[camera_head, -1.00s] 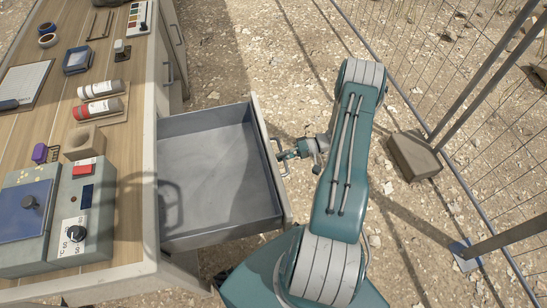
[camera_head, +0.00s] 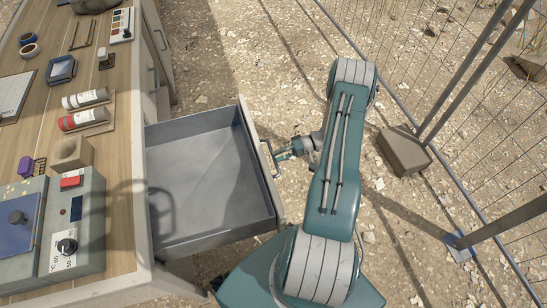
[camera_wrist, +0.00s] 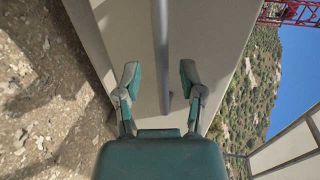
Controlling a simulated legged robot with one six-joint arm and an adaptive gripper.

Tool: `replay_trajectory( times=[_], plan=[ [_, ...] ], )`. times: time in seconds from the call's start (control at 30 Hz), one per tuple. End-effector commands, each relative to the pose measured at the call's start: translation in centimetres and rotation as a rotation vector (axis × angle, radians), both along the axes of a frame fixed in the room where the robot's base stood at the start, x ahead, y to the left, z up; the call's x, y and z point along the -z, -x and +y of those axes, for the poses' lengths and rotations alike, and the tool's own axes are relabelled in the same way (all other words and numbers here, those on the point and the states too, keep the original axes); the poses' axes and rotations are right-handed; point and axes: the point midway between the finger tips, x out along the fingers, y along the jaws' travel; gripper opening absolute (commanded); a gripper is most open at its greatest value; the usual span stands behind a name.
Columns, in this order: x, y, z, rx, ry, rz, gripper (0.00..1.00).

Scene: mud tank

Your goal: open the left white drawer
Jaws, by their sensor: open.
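The left white drawer (camera_head: 210,180) stands pulled out from the bench, with its empty grey interior showing in the head view. Its bar handle (camera_head: 268,160) is on the outer front face. My gripper (camera_head: 283,155) is at the handle. In the wrist view my gripper (camera_wrist: 160,80) is open, with its two teal fingers apart on either side of the handle bar (camera_wrist: 162,50). The drawer's pale front (camera_wrist: 205,50) fills the middle behind the fingers. I cannot tell whether either finger touches the bar.
The wooden bench top (camera_head: 115,180) holds a device with a red button (camera_head: 80,220), bottles (camera_head: 85,98) and other small items. A wire fence (camera_head: 440,90) with a concrete block foot (camera_head: 404,150) stands to the right. Stony ground lies between drawer and fence.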

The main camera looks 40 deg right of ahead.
Motion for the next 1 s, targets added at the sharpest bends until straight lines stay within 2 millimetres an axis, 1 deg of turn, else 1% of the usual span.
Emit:
replay_trajectory(
  times=[0.03, 0.2, 0.3, 0.43, 0.6, 1.0],
  plan=[
    [-0.2, 0.4, -1.1, 0.004, 0.003, -0.002, 0.51],
    [-0.8, 1.6, -4.5, 0.004, 0.002, -0.001, 0.51],
    [-1.2, 2.3, -6.3, 0.003, 0.002, -0.001, 0.51],
    [-1.6, 2.9, -8.2, 0.002, 0.002, 0.001, 0.51],
    [-1.8, 3.3, -9.3, 0.0, 0.0, 0.002, 0.51],
    [-1.9, 3.4, -9.3, -0.001, 0.0, 0.002, 0.51]
  ],
)
